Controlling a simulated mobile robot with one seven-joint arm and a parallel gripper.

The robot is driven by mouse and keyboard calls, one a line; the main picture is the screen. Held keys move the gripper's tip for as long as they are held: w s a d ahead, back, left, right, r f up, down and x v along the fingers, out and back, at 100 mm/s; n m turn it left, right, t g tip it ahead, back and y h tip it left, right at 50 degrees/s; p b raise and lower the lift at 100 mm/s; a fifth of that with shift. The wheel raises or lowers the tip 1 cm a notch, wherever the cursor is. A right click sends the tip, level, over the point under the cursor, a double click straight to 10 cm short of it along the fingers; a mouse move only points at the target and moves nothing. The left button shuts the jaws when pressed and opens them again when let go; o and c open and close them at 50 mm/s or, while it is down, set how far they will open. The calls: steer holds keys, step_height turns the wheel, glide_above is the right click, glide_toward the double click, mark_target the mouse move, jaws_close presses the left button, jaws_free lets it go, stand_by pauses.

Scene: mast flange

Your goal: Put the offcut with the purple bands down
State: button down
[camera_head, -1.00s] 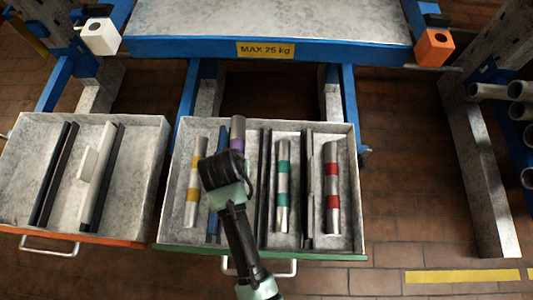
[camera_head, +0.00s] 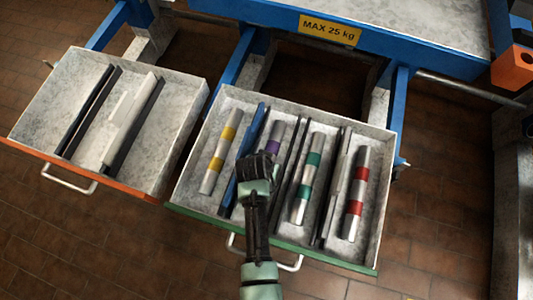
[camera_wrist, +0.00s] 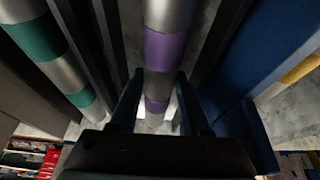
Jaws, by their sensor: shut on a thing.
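The offcut with the purple bands (camera_head: 275,138) is a grey metal tube in the right drawer (camera_head: 374,240), between a blue bar (camera_head: 255,128) and dark bars (camera_head: 293,165). My gripper (camera_head: 264,158) hides its near part in the head view. In the wrist view, the gripper's two dark fingers (camera_wrist: 158,110) straddle the tube, which shows two purple bands (camera_wrist: 164,50), and are shut on it. Whether the tube rests on the drawer floor cannot be told.
A yellow-banded tube (camera_head: 220,152) lies left of the blue bar. A green-banded tube (camera_head: 308,178) and a red-banded tube (camera_head: 355,195) lie to the right, with dark and grey bars between. The left drawer (camera_head: 180,140) holds dark and pale bars. A blue-edged bench (camera_head: 380,48) stands behind.

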steer(key=shift+r, duration=0.15)
steer(key=shift+c, duration=1.8)
jaws_free()
